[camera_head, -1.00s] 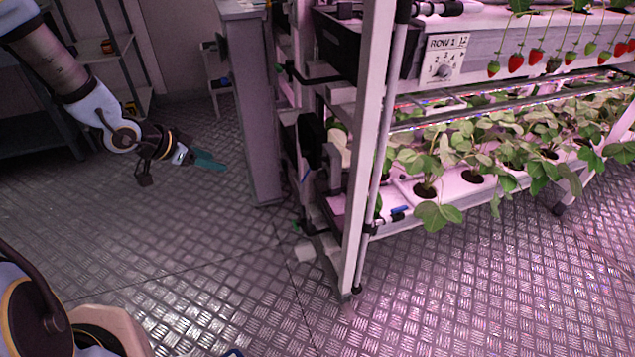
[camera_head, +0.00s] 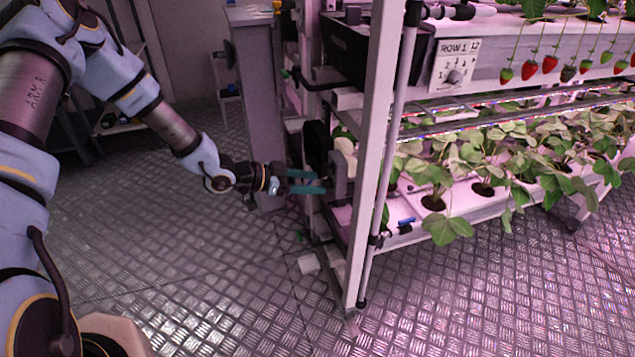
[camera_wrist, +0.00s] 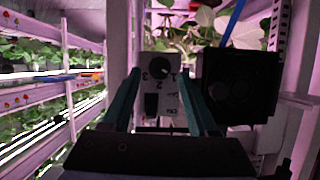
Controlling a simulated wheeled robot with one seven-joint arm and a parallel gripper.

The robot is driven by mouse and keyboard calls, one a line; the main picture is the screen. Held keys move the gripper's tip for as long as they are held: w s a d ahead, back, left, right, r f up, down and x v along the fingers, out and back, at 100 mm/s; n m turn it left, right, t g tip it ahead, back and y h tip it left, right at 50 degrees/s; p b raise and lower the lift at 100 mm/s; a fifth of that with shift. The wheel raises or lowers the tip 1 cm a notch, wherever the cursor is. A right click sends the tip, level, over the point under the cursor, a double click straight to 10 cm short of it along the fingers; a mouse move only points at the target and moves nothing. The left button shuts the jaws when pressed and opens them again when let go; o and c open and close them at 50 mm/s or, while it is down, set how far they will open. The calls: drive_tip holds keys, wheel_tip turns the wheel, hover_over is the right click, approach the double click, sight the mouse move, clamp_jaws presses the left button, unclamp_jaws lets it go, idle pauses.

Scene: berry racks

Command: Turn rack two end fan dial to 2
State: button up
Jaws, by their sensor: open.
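My gripper (camera_head: 306,181) is open and empty, its two teal fingers at the near end of the rack in the head view. The pointer's setting is too small to read surely. The dial does not show clearly in the head view.
A black box (camera_wrist: 238,85) stands close right of the panel in the wrist view. The white rack post (camera_head: 372,150) is right of my gripper, and a grey cabinet (camera_head: 257,100) is behind it. Floor (camera_head: 190,280) is clear.

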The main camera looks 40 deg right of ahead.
drive_tip(key=shift+x, duration=1)
clamp_jaws()
